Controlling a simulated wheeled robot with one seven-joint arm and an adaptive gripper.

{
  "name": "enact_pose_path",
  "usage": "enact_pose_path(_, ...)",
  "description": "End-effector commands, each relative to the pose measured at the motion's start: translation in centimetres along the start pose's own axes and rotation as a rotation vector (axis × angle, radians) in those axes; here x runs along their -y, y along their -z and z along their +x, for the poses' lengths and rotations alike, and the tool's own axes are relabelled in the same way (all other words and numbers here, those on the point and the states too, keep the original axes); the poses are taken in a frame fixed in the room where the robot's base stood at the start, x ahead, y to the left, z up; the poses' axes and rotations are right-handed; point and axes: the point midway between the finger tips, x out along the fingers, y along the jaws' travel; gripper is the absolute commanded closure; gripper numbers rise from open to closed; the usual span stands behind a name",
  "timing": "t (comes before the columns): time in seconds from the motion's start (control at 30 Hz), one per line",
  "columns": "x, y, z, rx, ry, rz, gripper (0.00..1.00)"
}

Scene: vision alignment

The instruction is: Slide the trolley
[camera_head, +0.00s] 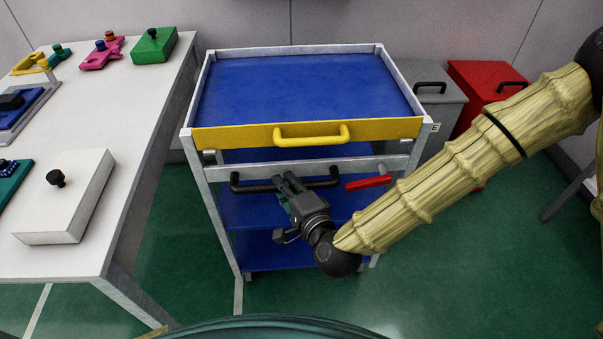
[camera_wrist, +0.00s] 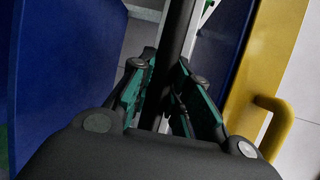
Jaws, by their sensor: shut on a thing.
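The trolley (camera_head: 206,185) has a white frame, blue shelves and a yellow front panel with a yellow handle (camera_head: 311,139). It stands in the middle of the head view. A black bar handle (camera_head: 245,187) crosses its front below the yellow panel, and a red lever (camera_head: 368,182) sits to the right of it. My gripper (camera_head: 288,184) is at the middle of the black bar. In the wrist view the black bar (camera_wrist: 180,35) runs between my gripper's fingers (camera_wrist: 165,95), which are shut on it. The yellow panel (camera_wrist: 270,60) shows at the right there. The exact finger contact is partly hidden.
A white table (camera_head: 140,120) with a white box (camera_head: 66,195), a green box (camera_head: 154,45) and several coloured parts stands close on the left. A grey bin (camera_head: 437,110) and a red bin (camera_head: 475,80) stand behind at the right. Green floor is open in front.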

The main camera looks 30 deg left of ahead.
Motion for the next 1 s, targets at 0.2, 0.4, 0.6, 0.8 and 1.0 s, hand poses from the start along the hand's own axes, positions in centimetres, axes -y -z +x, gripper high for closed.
enact_pose_path(0.2,-0.1,-0.5,-0.2,0.006,-0.001,-0.002,1.0)
enact_pose_path(0.4,-0.1,-0.4,-0.2,0.006,-0.001,-0.001,1.0)
enact_pose_path(0.6,-0.1,-0.4,-0.2,0.005,-0.001,-0.001,0.59)
enact_pose_path(0.8,-0.1,-0.4,-0.2,0.005,-0.001,-0.001,0.59)
enact_pose_path(1.0,-0.1,-0.4,-1.2,0.005,-0.002,0.0,0.59)
